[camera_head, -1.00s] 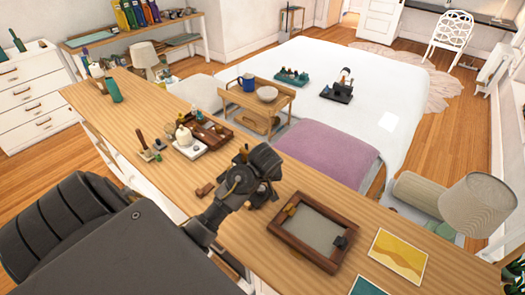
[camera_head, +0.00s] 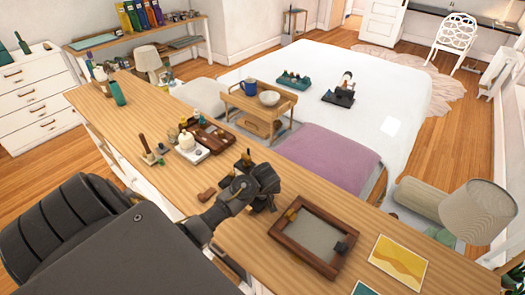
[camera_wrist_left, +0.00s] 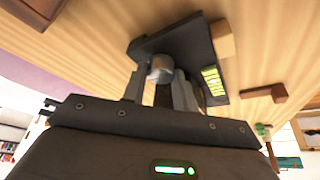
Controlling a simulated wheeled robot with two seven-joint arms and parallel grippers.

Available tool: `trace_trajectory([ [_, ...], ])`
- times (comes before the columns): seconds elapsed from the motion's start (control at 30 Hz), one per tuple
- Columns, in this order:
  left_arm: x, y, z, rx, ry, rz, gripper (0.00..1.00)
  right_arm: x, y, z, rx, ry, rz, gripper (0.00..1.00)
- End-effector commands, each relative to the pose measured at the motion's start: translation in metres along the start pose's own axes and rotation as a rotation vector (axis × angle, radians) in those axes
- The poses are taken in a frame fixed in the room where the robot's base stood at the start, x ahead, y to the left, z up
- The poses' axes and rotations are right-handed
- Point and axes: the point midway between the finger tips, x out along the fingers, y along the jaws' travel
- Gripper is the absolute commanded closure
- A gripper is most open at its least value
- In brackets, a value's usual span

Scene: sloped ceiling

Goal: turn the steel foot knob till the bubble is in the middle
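In the left wrist view the round steel foot knob (camera_wrist_left: 160,68) stands at the edge of a dark plate (camera_wrist_left: 185,42). A bright green level vial (camera_wrist_left: 213,80) with dark marks lies on the plate's right side; the bubble's place in it is too small to tell. My left gripper (camera_wrist_left: 160,82) has its two fingers apart, one on each side of the knob, with the knob near the fingertips. I cannot see clear contact. In the head view my left gripper (camera_head: 262,187) is low over the wooden table and hides most of the device. My right gripper is in neither view.
On the table (camera_head: 160,195) a brown framed tray (camera_head: 283,240) lies right of the gripper, and a small wooden piece (camera_head: 207,194) lies left of it. A yellow card (camera_head: 398,262) lies farther right. Small items and a brown tray (camera_head: 208,135) stand to the left.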

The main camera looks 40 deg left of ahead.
Motion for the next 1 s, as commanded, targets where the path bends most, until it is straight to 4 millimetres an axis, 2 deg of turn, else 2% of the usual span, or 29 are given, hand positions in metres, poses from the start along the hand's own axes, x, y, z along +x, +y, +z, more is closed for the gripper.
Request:
trace_trajectory([
  [0.03, -0.0001, 0.0001, 0.0000, 0.000, 0.000, 0.001, 0.79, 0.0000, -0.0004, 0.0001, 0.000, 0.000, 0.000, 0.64],
  [0.17, -0.0002, 0.0001, 0.0000, 0.000, 0.000, 0.000, 0.94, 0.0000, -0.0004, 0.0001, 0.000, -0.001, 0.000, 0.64],
  [0.33, -0.0005, 0.0011, -0.0009, -0.049, 0.002, -0.021, 0.94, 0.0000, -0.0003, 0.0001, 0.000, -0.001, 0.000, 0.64],
  [0.6, -0.0002, 0.0019, -0.0008, -0.247, 0.001, -0.103, 0.94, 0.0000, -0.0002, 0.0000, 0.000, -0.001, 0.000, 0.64],
  [0.97, -0.0003, 0.0018, -0.0006, -0.276, 0.001, -0.113, 0.94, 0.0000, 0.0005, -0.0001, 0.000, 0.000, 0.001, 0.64],
  [1.0, -0.0002, 0.0018, -0.0005, -0.275, 0.001, -0.113, 0.66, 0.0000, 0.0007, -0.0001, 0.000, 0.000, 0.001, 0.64],
])
